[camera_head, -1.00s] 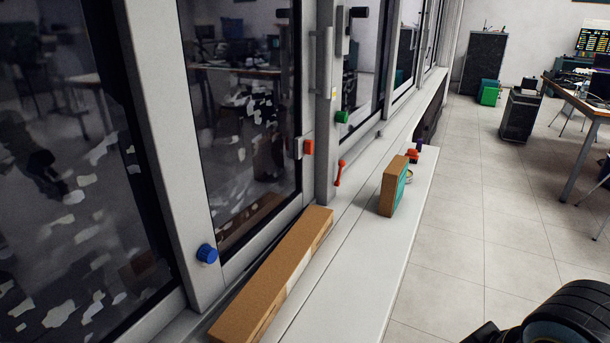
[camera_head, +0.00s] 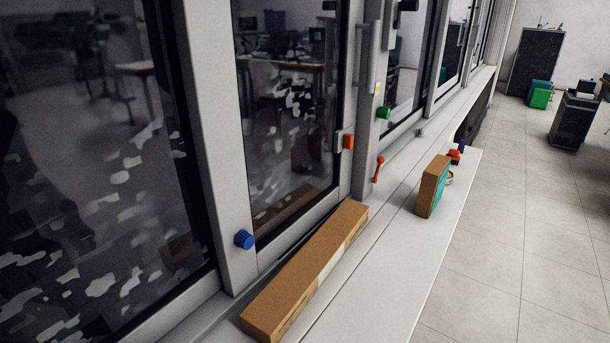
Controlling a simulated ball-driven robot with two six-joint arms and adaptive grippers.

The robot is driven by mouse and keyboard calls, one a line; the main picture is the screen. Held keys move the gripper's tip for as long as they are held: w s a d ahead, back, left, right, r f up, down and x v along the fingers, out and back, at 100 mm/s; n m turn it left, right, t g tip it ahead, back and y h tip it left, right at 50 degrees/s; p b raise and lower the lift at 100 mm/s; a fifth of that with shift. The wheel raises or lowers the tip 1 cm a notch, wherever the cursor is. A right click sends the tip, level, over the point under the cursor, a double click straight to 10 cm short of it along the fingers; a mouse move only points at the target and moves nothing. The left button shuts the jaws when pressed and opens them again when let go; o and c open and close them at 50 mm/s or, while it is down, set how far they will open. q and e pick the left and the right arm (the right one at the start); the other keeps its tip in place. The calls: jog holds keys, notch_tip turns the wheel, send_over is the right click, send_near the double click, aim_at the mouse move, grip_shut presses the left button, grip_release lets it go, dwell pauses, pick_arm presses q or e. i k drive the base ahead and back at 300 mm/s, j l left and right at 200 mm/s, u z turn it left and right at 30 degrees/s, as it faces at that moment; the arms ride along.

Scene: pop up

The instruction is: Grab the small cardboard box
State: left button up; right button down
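Two cardboard boxes rest on the white window ledge (camera_head: 375,285). The smaller box (camera_head: 430,187) stands upright near the ledge's outer edge, right of the picture's middle, with a teal panel on its right side. The long, low cardboard box (camera_head: 305,270) lies along the window frame, nearer to me. Neither of my grippers shows in the head view, so I cannot see where they are relative to the boxes.
Beyond the small box are a red item (camera_head: 454,156) and a small purple item (camera_head: 461,145). A blue knob (camera_head: 244,240), a red handle (camera_head: 378,169) and a green knob (camera_head: 384,113) are on or by the window frame. Open tiled floor (camera_head: 510,250) lies to the right.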

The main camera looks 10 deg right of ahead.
aim_at(432, 187)
jog(key=l+u, duration=0.15)
jog(key=u, duration=0.35)
jog(key=k+l+u, duration=0.1)
jog(key=u, duration=0.35)
jog(key=k+l+u, duration=0.1)
jog(key=u, duration=0.4)
jog(key=l+u, duration=0.1)
jog(key=u, duration=0.35)
jog(key=k+u, duration=0.15)
jog(key=u, duration=0.35)
jog(key=k+l+u, duration=0.1)
jog(key=k+u, duration=0.45)
jog(key=u, duration=0.15)
jog(key=k+z, duration=0.15)
jog(key=z, duration=0.25)
jog(key=k+l+z, duration=0.1)
jog(key=z, duration=0.25)
